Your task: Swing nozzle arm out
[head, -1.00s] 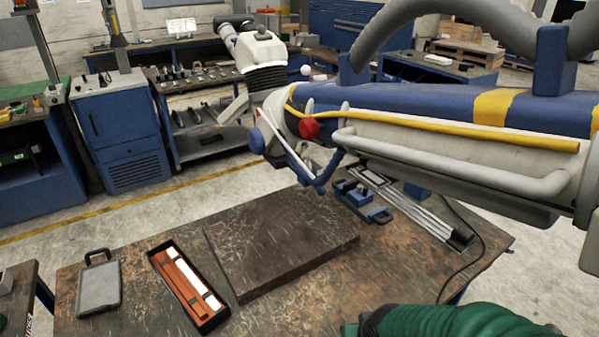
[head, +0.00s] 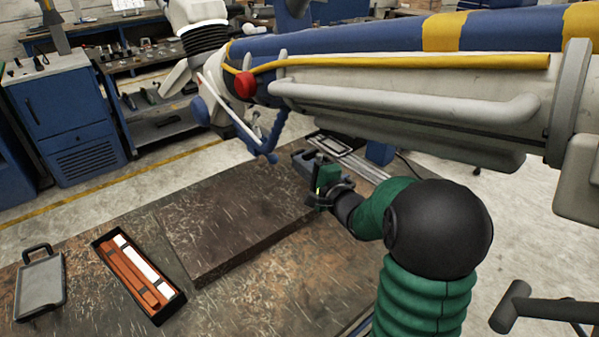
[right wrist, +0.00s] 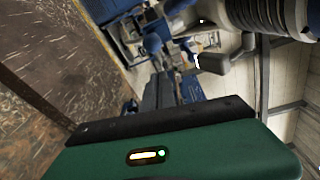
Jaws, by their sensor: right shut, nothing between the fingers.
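The nozzle arm (head: 400,95) is a large white, blue and yellow-banded boom crossing the upper right of the head view. A yellow hose runs along it. A red knob (head: 245,85) and a blue handle frame (head: 262,143) are at its left end. My right gripper (head: 318,178), green and black, is below the boom and right of the blue handle, apart from it as far as I can tell. It is shut and empty. Its green housing (right wrist: 180,155) fills the bottom of the right wrist view. My left gripper is not in view.
The worktable holds a raised dark slab (head: 220,220), a box with orange and white bars (head: 137,278) and a grey case (head: 40,285). A blue cabinet (head: 75,115) stands at the back left.

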